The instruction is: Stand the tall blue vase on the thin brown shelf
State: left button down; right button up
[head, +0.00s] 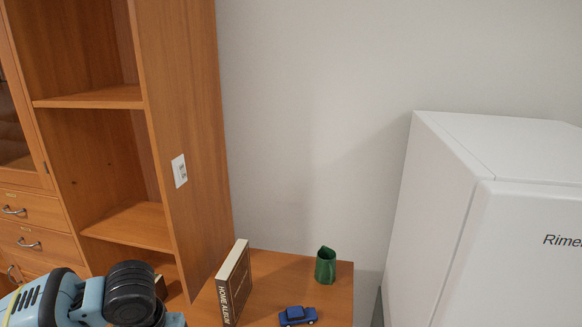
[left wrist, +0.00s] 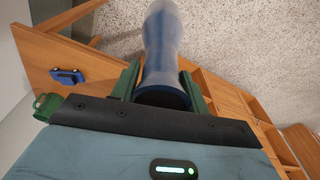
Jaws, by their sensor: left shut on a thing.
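The tall blue vase (left wrist: 163,50) shows in the left wrist view, bluish with a dark rim at its near end. My left gripper (left wrist: 161,82) is shut on it, with a green finger on each side. The vase's far end runs to the top edge of that view. In the head view only part of my left arm shows at the lower left; the gripper and vase are out of that picture. A brown wooden shelf top (head: 271,277) stands against the wall in the head view. I cannot tell if it is the named thin shelf. My right gripper is not in view.
On the shelf top are an upright book (head: 233,283), a blue toy car (head: 298,316) and a green pitcher (head: 326,266). A tall wooden bookcase (head: 188,130) stands at left, a white fridge (head: 450,220) at right. Speckled floor (left wrist: 235,40) shows in the wrist view.

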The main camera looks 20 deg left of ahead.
pick_arm(q)
jog(key=w+d+r+m, duration=0.1)
jog(key=d+r+m, duration=0.1)
jog(key=d, duration=0.5)
jog(key=w+d+r+m, duration=0.2)
jog(key=d, duration=0.4)
jog(key=shift+w+d+r+h+p, duration=0.15)
jog(key=shift+d+r+h+p, duration=0.15)
jog(key=shift+d+r+h, duration=0.1)
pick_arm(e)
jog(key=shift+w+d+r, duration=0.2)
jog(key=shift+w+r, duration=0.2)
pick_arm(q)
jog(key=shift+f, duration=0.1)
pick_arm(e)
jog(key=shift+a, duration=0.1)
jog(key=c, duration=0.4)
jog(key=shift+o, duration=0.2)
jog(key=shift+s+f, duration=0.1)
pick_arm(q)
jog(key=shift+a, duration=0.1)
